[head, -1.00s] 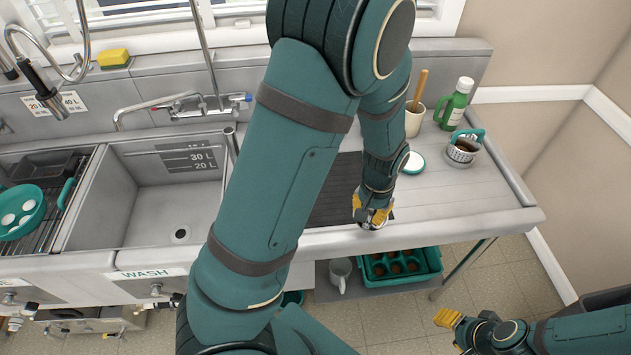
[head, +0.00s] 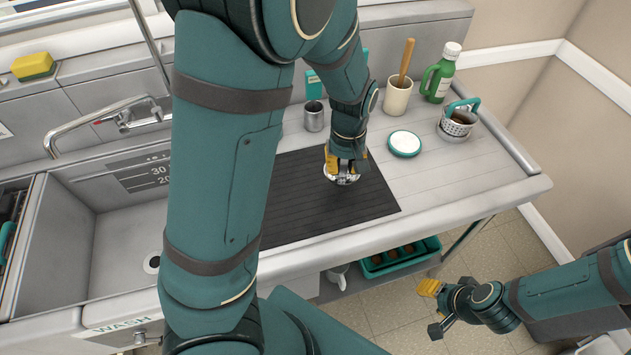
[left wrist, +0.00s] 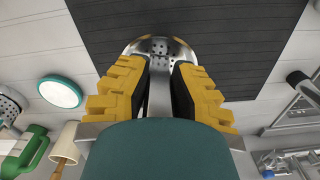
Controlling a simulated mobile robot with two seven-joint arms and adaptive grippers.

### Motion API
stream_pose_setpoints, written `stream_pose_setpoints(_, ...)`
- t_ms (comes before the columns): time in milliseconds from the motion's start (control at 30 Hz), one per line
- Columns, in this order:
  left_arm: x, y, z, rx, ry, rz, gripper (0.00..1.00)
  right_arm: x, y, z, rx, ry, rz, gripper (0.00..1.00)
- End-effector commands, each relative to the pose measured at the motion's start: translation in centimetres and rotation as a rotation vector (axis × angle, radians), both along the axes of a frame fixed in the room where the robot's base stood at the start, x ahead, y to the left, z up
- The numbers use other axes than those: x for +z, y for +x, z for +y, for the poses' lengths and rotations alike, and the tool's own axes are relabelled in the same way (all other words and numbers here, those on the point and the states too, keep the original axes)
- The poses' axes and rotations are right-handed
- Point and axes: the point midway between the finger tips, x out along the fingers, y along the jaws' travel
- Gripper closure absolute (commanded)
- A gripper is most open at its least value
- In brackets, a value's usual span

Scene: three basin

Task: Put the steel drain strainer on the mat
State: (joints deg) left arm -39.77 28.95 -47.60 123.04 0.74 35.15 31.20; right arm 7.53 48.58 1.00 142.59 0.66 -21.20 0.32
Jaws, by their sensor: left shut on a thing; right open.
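The steel drain strainer (head: 342,177) is at the right part of the dark mat (head: 308,201). In the left wrist view it is a shiny perforated dome (left wrist: 160,48) between the yellow fingers, with the mat (left wrist: 235,40) behind it. My left gripper (head: 346,163) is shut on the strainer, over the mat. I cannot tell whether the strainer touches the mat. My left arm covers the mat's left part. My right gripper (head: 432,308) is open and empty, off the counter's front edge at the lower right.
A white-and-teal round dish (head: 405,144) lies right of the mat. Behind stand a steel cup (head: 314,116), a crock with a wooden handle (head: 397,98) and a green bottle (head: 438,76). A perforated basket (head: 458,122) stands at the right. The sink (head: 120,215) is left.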

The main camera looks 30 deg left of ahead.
Motion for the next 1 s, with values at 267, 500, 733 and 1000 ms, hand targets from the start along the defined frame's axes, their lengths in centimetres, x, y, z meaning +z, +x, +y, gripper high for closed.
stream_pose_setpoints(267, 2.6, 0.2, 2.5, 0.579, -0.003, -0.003, 1.0, 1.4, 0.2, -0.1, -0.003, 0.0, -0.005, 0.53)
stream_pose_setpoints(500, 4.4, 0.2, 4.6, 1.058, -0.006, -0.003, 1.0, 2.4, 0.3, -0.1, -0.005, 0.001, -0.009, 0.53)
stream_pose_setpoints(733, 5.3, 0.0, 5.7, 1.35, -0.007, 0.0, 1.0, 2.9, 0.4, -0.1, -0.007, 0.001, -0.011, 0.53)
stream_pose_setpoints(1000, 2.6, -0.1, 6.1, 1.426, -0.003, 0.003, 1.0, 1.7, 0.4, -0.1, -0.007, -0.001, -0.011, 0.53)
